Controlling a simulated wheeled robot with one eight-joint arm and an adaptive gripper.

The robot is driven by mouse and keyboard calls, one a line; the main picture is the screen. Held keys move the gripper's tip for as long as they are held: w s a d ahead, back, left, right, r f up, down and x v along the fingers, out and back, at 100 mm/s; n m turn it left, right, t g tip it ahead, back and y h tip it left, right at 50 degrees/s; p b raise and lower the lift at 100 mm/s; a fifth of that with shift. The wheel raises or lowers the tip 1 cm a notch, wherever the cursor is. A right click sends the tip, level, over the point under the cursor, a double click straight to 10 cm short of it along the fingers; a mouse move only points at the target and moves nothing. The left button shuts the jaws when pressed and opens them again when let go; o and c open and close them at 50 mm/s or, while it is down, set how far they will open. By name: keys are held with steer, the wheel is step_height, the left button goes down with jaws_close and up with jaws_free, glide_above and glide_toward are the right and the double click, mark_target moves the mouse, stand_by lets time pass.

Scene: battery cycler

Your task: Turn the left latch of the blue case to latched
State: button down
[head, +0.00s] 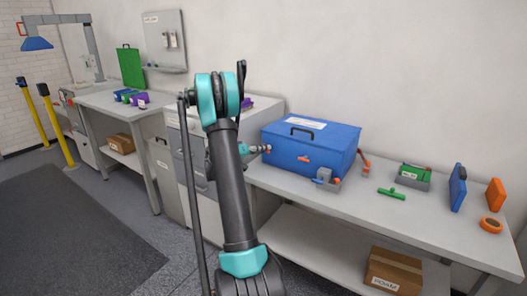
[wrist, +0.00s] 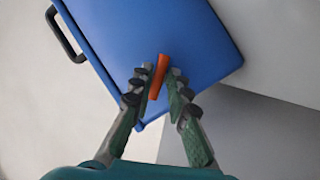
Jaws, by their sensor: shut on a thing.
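The blue case (head: 306,150) stands closed on the bench in the head view, with a black handle on its lid. Its blue face (wrist: 190,35) fills the top of the wrist view. My gripper (head: 266,149) is at the left part of the case's front. In the wrist view my gripper (wrist: 160,75) is shut on the orange left latch (wrist: 157,77), one finger on each side. The latch lies slanted to the case's edges. A second orange latch (head: 303,158) shows farther right on the front, roughly level. My arm hides the area left of the case.
A small grey and blue fixture (head: 326,179) stands close before the case.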

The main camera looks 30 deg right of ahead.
steer(key=m+t+y, duration=0.1)
steer(key=m, duration=0.1)
steer(key=m+y, duration=0.1)
steer(key=m, duration=0.1)
steer(key=m+t+y, duration=0.1)
steer(key=m, duration=0.1)
steer(key=shift+s+d+r+t, duration=0.1)
steer(key=shift+s+r+t, duration=0.1)
steer(key=shift+s+t, duration=0.15)
steer(key=shift+s+m, duration=0.1)
steer(key=shift+m, duration=0.2)
stand_by(0.3)
steer(key=c, duration=1.6)
jaws_free()
steer(key=v, duration=1.2)
